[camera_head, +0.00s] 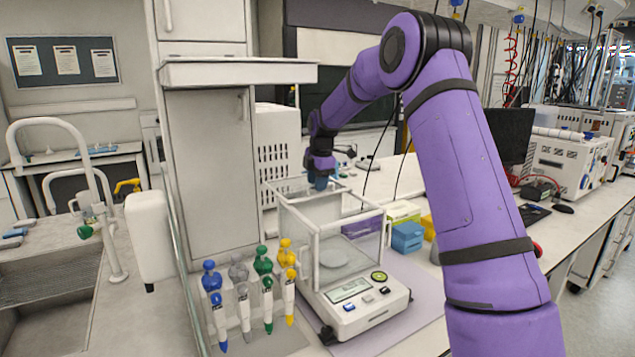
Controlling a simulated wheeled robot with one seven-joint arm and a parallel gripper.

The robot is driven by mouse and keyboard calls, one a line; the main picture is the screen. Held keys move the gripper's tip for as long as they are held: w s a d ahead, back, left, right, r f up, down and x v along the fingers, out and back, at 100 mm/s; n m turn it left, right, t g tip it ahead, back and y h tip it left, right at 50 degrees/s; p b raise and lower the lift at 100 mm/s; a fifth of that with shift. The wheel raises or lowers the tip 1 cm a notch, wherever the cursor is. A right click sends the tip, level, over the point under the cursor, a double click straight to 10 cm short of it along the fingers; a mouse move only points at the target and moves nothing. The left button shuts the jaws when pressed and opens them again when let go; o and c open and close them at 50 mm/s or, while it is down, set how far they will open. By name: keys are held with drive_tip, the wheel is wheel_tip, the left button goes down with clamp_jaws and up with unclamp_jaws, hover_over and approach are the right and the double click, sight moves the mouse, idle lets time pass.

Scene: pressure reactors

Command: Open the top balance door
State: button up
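The balance (357,301) stands on a purple mat on the bench, with its display and buttons facing the front. A glass draft shield (350,245) with a white frame encloses its round pan (334,257). The top of the shield (312,192) lies below my gripper; whether the top door is open or shut is hard to tell. My gripper (320,184) points down at the back left part of the shield's top. It is small and dark here, so its finger opening and any contact with the door cannot be made out.
Several pipettes with coloured tops (265,285) stand left of the balance. Blue (407,237) and yellow boxes stand to its right, near my arm. A tall grey cabinet (208,175) and a sink with taps (60,285) are on the left.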

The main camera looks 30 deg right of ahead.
wheel_tip(320, 180, up, 11)
drive_tip(key=s, duration=0.2)
drive_tip(key=shift+f, duration=0.2)
idle(0.4)
idle(0.4)
